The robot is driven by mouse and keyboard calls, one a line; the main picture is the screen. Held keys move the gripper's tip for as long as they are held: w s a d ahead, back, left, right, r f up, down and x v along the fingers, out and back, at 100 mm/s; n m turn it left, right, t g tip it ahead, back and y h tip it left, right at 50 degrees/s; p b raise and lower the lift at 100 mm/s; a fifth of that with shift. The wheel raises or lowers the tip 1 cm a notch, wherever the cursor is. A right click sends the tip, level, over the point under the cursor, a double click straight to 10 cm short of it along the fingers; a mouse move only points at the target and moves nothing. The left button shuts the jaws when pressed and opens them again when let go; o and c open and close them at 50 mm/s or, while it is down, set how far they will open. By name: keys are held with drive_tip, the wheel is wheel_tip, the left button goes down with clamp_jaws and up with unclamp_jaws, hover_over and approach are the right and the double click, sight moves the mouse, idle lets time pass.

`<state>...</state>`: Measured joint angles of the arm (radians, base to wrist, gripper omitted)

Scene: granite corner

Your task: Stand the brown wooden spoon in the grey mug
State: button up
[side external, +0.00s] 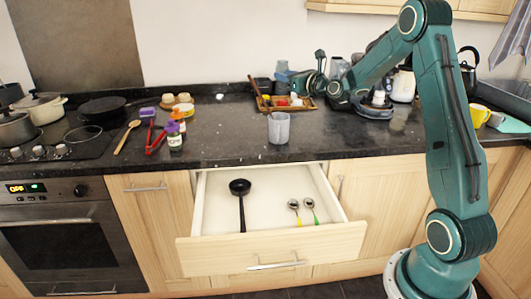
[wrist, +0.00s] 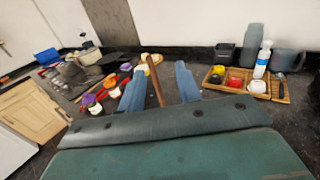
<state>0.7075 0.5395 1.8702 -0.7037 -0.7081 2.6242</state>
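The grey mug (side external: 279,129) stands upright near the counter's front edge, above the open drawer, with nothing seen sticking out of it. A slim brown wooden piece (side external: 255,91), apparently the brown spoon, slants at the left end of the wooden tray. In the wrist view this brown piece (wrist: 154,78) shows between my fingers with gaps on both sides; its lower end is hidden. My gripper (wrist: 161,72) is open. In the side view it is above the back of the counter, right of the brown piece. I cannot clearly identify the mug in the wrist view.
A lighter wooden spoon (side external: 127,137) lies near the hob, beside red-handled tongs (side external: 156,138) and jars. The wooden tray (wrist: 278,97) holds small coloured items and a bottle. The open drawer (side external: 270,249) holds a black ladle and two spoons.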

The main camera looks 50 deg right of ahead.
drive_tip(key=s+a, duration=0.2)
drive_tip(key=s, duration=1.1)
drive_tip(key=shift+a, duration=0.25)
idle(0.6)
drive_tip(key=s+a+n+g+y, duration=0.3)
drive_tip(key=a+n+g+y, duration=0.3)
drive_tip(key=a+n, duration=1.5)
drive_tip(key=s+a+n+g+h, duration=0.1)
drive_tip(key=s+a+n+g, duration=0.1)
drive_tip(key=s+n, duration=0.6)
drive_tip(key=s+a+f+n+g+h, duration=0.1)
drive_tip(key=s+a+n+g, duration=0.2)
drive_tip(key=s+n, duration=0.6)
drive_tip(key=s+g, duration=0.1)
drive_tip(key=s, duration=0.3)
drive_tip(key=shift+s+a+f+h, duration=0.2)
drive_tip(key=shift+s+a+h, duration=0.05)
drive_tip(key=shift+a+h, duration=0.05)
